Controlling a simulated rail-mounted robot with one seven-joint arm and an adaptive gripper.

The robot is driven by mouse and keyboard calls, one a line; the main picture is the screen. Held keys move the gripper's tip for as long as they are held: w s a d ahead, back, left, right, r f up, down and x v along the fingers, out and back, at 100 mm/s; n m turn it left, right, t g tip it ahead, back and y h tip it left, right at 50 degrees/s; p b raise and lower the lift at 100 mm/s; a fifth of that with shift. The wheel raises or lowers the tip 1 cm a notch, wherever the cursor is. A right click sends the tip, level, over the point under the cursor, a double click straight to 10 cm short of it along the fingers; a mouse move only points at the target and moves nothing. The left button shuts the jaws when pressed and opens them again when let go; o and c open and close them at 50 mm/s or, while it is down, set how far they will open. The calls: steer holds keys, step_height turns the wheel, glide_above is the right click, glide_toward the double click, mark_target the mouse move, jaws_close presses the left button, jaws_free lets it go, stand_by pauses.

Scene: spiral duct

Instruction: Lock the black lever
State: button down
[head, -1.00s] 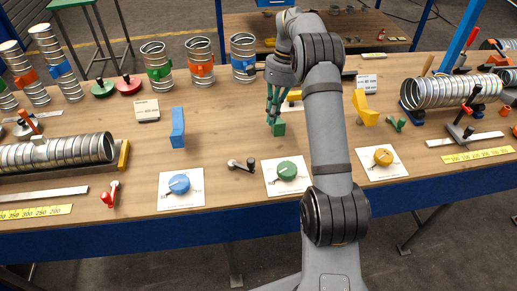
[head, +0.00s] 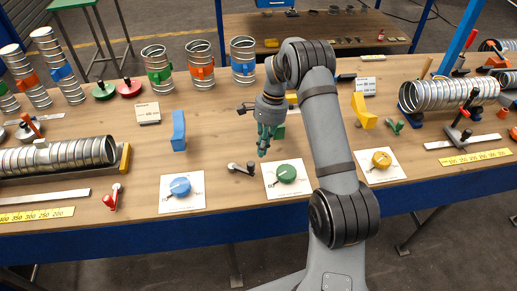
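A small black lever (head: 242,168) lies on the wooden bench top, between the blue dial and the green dial. It has a dark arm with a black end and a pale round end. My gripper (head: 263,154), with teal fingers, points down above the bench. In the picture its fingertips are just up and to the right of the black lever, apart from it. The fingers look close together, but whether they are open or shut is not clear at this size.
The green dial (head: 286,173), blue dial (head: 180,187) and yellow dial (head: 381,160) are on white cards. A blue block (head: 178,131) stands to the left. A red lever (head: 112,197) and a green lever (head: 395,126) lie farther out. Spiral ducts (head: 60,155) flank the work area.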

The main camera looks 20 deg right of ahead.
steer(key=shift+s+a+r, duration=0.2)
steer(key=shift+s+a, duration=0.35)
steer(key=shift+a, duration=0.2)
steer(key=shift+a+f, duration=0.15)
steer(key=shift+s, duration=0.1)
steer(key=shift+s+f, duration=0.1)
steer(key=shift+s+a+m+b, duration=0.1)
steer(key=shift+s+m+b, duration=0.05)
steer(key=shift+m+b, duration=0.25)
